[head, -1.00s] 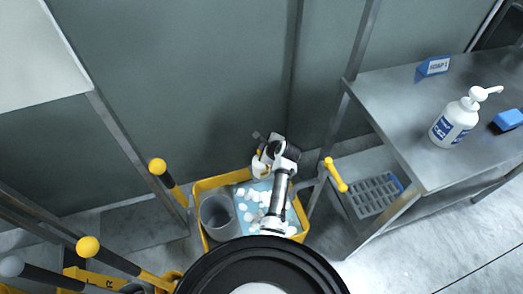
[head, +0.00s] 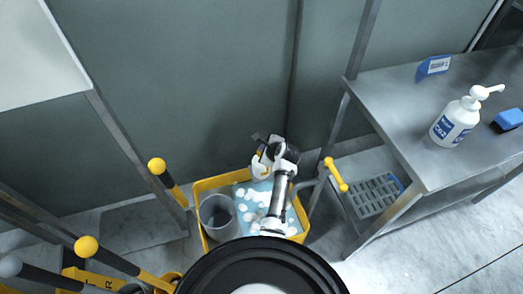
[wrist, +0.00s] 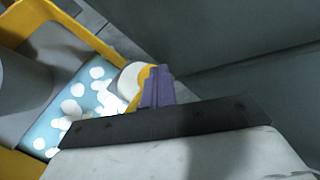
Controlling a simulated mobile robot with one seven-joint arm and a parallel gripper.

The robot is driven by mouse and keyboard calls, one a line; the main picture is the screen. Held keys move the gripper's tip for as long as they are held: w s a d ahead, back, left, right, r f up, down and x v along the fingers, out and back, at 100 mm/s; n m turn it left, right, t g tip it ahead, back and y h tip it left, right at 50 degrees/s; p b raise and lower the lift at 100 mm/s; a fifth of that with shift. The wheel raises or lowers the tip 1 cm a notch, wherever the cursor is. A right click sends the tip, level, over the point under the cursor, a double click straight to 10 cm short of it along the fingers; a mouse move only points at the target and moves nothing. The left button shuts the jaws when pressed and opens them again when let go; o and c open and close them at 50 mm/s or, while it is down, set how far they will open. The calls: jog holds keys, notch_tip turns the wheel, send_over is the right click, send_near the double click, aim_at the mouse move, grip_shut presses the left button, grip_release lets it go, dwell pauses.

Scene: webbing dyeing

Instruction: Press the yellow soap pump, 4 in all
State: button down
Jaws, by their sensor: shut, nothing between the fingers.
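A white pump bottle (head: 453,124) with a blue label and a white pump head stands upright on the metal table at the right in the head view. I see no clearly yellow soap pump. My gripper (wrist: 157,86) shows its purple fingers in the wrist view, shut and empty. Just beyond them is a white rounded thing with a yellow edge (wrist: 131,80), partly hidden; I cannot tell what it is, or whether the fingers touch it. In the head view my arm reaches over the yellow-rimmed tub, far from the white bottle.
The yellow tub (head: 203,186) holds blue liquid, white floating pieces and a grey cylinder (head: 217,214). Yellow-knobbed levers (head: 157,166) flank it. The metal table (head: 400,105) carries a blue sign (head: 433,66) and a blue block (head: 507,120). A wall panel stands close behind.

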jog(key=shift+f, duration=0.4)
jog(key=shift+r, duration=0.1)
dwell(0.3)
jog(key=shift+r+p, duration=1.2)
jog(key=shift+p, duration=0.05)
jog(key=shift+r, duration=0.1)
notch_tip(320, 180, up, 5)
jog(key=p, duration=0.5)
